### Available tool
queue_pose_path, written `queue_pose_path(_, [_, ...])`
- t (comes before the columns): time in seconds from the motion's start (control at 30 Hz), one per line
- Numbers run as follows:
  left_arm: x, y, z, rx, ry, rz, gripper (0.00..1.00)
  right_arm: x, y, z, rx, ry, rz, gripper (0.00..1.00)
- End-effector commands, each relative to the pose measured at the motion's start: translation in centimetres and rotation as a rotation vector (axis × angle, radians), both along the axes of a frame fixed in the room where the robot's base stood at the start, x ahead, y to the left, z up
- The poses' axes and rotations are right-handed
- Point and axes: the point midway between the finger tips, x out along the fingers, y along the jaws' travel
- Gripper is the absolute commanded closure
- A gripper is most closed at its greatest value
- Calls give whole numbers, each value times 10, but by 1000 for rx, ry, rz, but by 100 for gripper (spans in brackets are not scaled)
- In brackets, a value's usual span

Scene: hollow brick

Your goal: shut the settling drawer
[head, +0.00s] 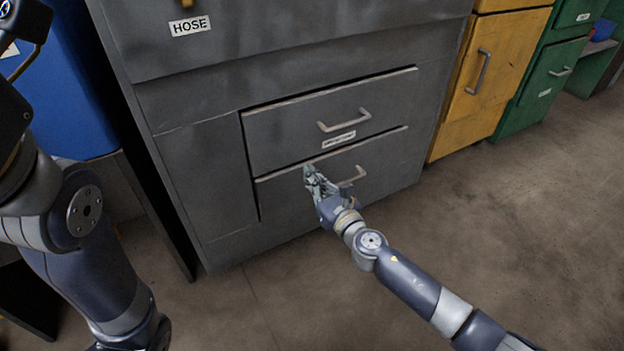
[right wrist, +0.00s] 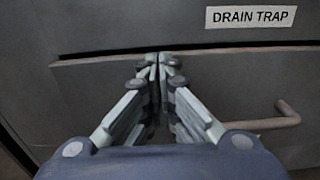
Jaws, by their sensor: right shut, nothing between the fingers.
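Two grey drawers sit one above the other in the grey cabinet. The upper drawer (head: 290,133) has a bar handle and a label that reads "DRAIN TRAP" in the right wrist view. No label reading "settling" is legible. The lower drawer (head: 285,205) also shows in the right wrist view (right wrist: 235,95), with its handle at right. A dark gap runs along its top edge; it seems to stand slightly proud. My right gripper (head: 309,171) is shut and empty, its fingertips (right wrist: 158,60) at that top edge, left of the handle. Contact is unclear.
The cabinet's upper panel carries a "HOSE" label (head: 190,26). A yellow cabinet (head: 487,80) and a green cabinet (head: 545,85) stand to the right. A blue container (head: 75,95) is at left. The concrete floor (head: 520,220) in front is clear.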

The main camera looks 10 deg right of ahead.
Motion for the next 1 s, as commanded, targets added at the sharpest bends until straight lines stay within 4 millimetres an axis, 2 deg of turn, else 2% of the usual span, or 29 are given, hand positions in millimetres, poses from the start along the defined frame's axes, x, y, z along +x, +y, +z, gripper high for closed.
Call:
queue_pose_path(0.37, [-1, 0, 1, -3, -5, -3, 82, 2, 1, 0, 0, 0, 0, 100])
queue_pose_path(0.6, [3, -1, 0, -1, 4, -1, 82, 21, 7, 1, -1, -1, -1, 100])
queue_pose_path(1.0, [3, -1, 0, -1, 3, -1, 82, 24, 5, 3, 0, -4, -4, 100])
